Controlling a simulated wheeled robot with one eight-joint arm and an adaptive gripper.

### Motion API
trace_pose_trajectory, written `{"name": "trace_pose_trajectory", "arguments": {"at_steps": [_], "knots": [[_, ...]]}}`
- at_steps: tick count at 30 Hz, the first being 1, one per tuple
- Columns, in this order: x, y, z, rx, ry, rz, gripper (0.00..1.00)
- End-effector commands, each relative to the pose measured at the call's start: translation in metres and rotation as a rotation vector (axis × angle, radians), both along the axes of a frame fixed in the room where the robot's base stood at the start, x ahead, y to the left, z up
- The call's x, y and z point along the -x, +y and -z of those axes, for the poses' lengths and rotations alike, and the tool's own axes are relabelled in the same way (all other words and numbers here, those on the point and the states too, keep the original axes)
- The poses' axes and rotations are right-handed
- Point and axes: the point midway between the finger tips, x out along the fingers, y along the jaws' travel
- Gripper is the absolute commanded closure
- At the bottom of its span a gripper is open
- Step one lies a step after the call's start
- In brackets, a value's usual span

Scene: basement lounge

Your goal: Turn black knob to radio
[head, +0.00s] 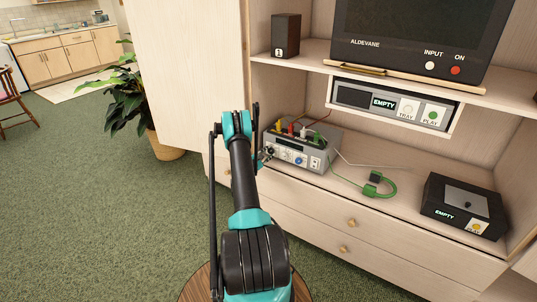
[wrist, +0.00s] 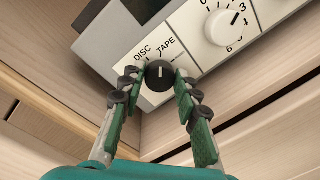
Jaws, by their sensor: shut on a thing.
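The black knob (wrist: 160,75) sits on the pale front panel of the silver box (head: 322,160) on the lower shelf. My gripper (wrist: 157,82) is shut on the knob, one finger on each side of it, in the wrist view. A white line on the knob points up in that view, roughly toward the TAPE label (wrist: 167,45). The DISC label (wrist: 143,57) is to its left. No radio label can be read; a finger covers part of the panel to the right.
A white numbered dial (wrist: 222,27) is beside the knob. Coloured plugs and cables top the box; a green cable (head: 378,186) lies to its right. A black box (head: 463,207) stands farther right, a tray player (head: 395,103) above. A plant (head: 130,95) stands left.

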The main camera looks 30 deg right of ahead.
Motion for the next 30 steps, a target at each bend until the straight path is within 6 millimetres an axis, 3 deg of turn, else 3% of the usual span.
{"name": "trace_pose_trajectory", "arguments": {"at_steps": [18, 30], "knots": [[0.0027, 0.0001, 0.0018, -0.22, -0.528, 0.002, 0.97], [0.0029, -0.0003, 0.0024, -0.313, -0.754, 0.002, 0.97]]}}
